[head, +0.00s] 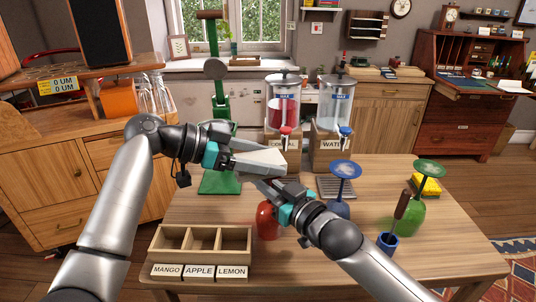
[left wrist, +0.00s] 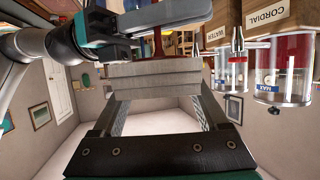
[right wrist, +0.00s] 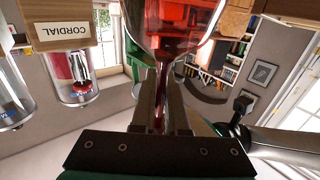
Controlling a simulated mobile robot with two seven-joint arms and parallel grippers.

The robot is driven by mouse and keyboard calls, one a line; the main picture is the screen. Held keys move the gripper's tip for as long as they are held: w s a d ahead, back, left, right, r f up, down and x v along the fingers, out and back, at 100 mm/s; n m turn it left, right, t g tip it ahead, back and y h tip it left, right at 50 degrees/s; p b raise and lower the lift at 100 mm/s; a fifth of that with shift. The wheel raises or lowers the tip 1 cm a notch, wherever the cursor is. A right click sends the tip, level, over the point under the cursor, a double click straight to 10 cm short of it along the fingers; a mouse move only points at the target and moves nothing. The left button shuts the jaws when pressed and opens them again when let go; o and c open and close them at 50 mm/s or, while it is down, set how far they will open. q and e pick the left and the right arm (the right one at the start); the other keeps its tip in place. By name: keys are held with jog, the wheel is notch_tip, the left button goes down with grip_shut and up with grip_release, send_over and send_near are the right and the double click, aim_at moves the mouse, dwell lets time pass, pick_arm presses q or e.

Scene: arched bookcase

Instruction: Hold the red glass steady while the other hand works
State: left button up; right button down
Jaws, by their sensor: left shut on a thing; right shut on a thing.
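The red glass (head: 267,222) is upside down, bowl low over the table. My right gripper (head: 268,187) is shut on its stem. In the right wrist view the red bowl (right wrist: 182,30) fills the top and the stem runs between the fingers. My left gripper (head: 250,160) is shut on a pale grey folded cloth (head: 265,160), just above the right gripper. In the left wrist view the layered cloth (left wrist: 155,76) lies against the red glass's stem end (left wrist: 158,46). The cloth hides the glass's foot. I cannot tell whether the bowl touches the table.
A blue glass (head: 337,208) and a green glass (head: 410,220) stand upside down to the right. A labelled wooden tray (head: 200,245) is at the front left. Two drink dispensers (head: 283,103) stand behind. The front middle is clear.

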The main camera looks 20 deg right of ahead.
pick_arm(q)
jog(key=shift+r, duration=3.85)
pick_arm(e)
jog(key=c, duration=0.8)
grip_release()
jog(key=shift+c, duration=0.2)
jog(key=shift+s+d, duration=0.1)
